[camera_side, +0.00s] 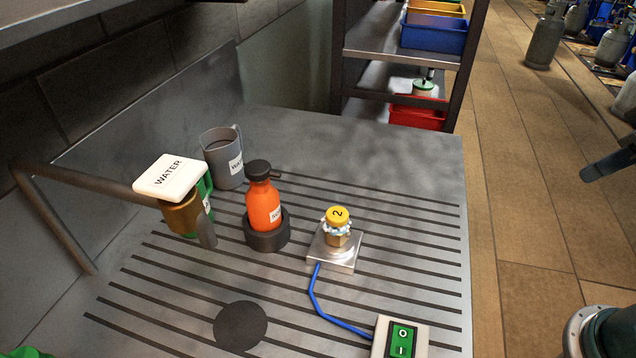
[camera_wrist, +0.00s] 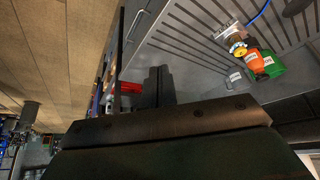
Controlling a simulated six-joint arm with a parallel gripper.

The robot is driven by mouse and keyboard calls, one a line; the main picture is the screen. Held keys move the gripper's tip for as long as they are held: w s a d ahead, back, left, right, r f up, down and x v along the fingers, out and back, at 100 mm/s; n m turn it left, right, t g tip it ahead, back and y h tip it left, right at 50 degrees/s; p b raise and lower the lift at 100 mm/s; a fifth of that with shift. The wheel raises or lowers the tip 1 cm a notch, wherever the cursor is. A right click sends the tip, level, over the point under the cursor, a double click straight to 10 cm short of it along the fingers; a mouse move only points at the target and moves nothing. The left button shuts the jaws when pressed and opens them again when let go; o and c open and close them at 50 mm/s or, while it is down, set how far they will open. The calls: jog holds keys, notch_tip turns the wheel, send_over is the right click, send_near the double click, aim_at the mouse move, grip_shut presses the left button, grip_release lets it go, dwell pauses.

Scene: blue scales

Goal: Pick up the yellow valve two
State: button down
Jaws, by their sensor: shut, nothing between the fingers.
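The yellow valve two (camera_side: 338,215) is a round yellow cap marked "2". It sits upright on top of a brass fitting (camera_side: 337,238) on a small silver block (camera_side: 333,258). In the wrist view the yellow valve (camera_wrist: 239,50) is small, at the upper right, beside the orange bottle. My gripper (camera_wrist: 158,84) shows in the wrist view with its two dark fingers together and nothing between them. It is well apart from the valve.
An orange bottle (camera_side: 264,205) stands in a dark holder (camera_side: 267,236) left of the valve. A blue cable (camera_side: 320,300) runs to a green switch (camera_side: 402,340). The slotted metal top (camera_side: 420,240) is clear right of the valve.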

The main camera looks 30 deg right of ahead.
jog(key=c, duration=2.1)
grip_release()
jog(key=o, duration=1.2)
jog(key=m+t+y, duration=0.1)
jog(key=m+y, duration=0.6)
jog(key=m, duration=0.9)
send_near(336, 229)
jog(key=shift+w+a+f+m+t+y, duration=0.25)
jog(key=shift+w+f+m+t, duration=0.25)
jog(key=shift+m, duration=1.35)
jog(key=shift+w+a+f+m+t+y, duration=0.15)
jog(key=shift+w+f+m+y, duration=0.3)
jog(key=shift+m, duration=1.35)
jog(key=shift+w+a+f+m+t+y, duration=0.1)
jog(key=shift+w+a+f+m+t, duration=0.4)
jog(key=shift+m, duration=1.35)
jog(key=shift+s+d+f, duration=0.2)
